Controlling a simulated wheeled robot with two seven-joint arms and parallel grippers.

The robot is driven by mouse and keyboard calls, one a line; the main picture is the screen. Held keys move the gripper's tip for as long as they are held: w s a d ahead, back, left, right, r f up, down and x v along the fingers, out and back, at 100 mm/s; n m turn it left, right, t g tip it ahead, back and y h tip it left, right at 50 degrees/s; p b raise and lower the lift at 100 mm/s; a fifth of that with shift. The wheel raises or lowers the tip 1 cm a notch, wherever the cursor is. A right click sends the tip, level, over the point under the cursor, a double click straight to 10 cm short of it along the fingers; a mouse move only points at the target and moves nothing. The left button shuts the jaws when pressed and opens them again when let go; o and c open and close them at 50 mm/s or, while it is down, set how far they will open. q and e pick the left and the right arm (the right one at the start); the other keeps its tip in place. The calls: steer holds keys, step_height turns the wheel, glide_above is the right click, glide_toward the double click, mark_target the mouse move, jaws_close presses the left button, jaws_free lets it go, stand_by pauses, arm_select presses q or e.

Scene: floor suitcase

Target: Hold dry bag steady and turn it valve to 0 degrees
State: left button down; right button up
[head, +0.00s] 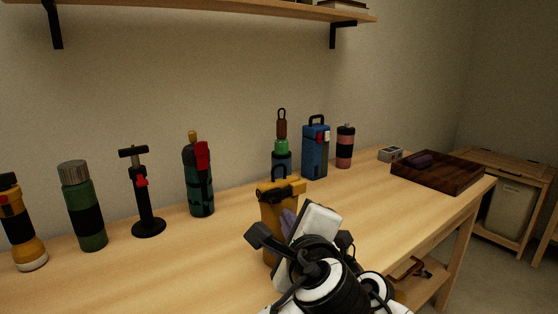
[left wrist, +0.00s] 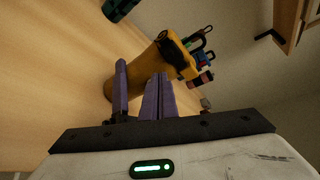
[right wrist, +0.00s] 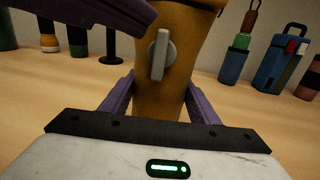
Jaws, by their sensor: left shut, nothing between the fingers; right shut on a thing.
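My right gripper (right wrist: 158,95) is shut on the bag's lower part, one purple finger on each side. My left gripper (head: 288,221) is shut and empty in front of the bag; its fingers (left wrist: 159,85) lie together. In the right wrist view they are up-left of the valve, apart from it.
A teal bottle (head: 199,180), hand pump (head: 146,200), green flask (head: 84,207) and flashlight (head: 20,225) stand left. A dark wooden tray (head: 450,176) lies right.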

arm_select(q)
steer(key=shift+d+f, duration=0.15)
steer(key=shift+f, duration=0.25)
stand_by(0.4)
steer(key=shift+s+a+f, duration=0.1)
steer(key=shift+a+f, duration=0.2)
steer(key=shift+f, duration=0.15)
steer(key=shift+s+a+f, duration=0.1)
steer(key=shift+a+f, duration=0.05)
steer(key=shift+f, duration=0.05)
steer(key=shift+a+f, duration=0.1)
steer(key=shift+f, duration=0.15)
steer(key=shift+s+a+r, duration=0.1)
steer(key=shift+s, duration=0.05)
stand_by(0.6)
steer(key=s+d, duration=0.3)
steer(key=s, duration=0.2)
stand_by(0.4)
steer(key=shift+s, duration=0.1)
